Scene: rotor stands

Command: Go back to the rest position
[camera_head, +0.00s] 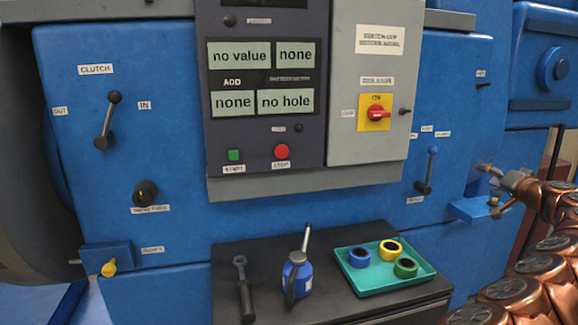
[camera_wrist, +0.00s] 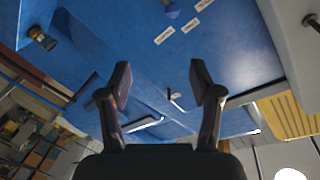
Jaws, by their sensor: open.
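My gripper (camera_wrist: 161,84) shows in the wrist view with its two dark fingers spread apart and nothing between them. Beyond the fingers is the blue machine panel (camera_wrist: 232,58). A blue knob (camera_wrist: 171,9) and small white labels (camera_wrist: 165,35) show past the fingertips, apart from them. In the head view I cannot make out the gripper's fingers clearly. A lever with a blue knob (camera_head: 432,152) is on the machine's right side there.
A dark bench top (camera_head: 225,262) holds a black-handled tool (camera_head: 243,290), a blue oil can (camera_head: 297,275) and a teal tray (camera_head: 363,287) with blue, yellow and green rings. Above are a control panel (camera_head: 268,130), a red rotary switch (camera_head: 376,112) and a clutch lever (camera_head: 107,122).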

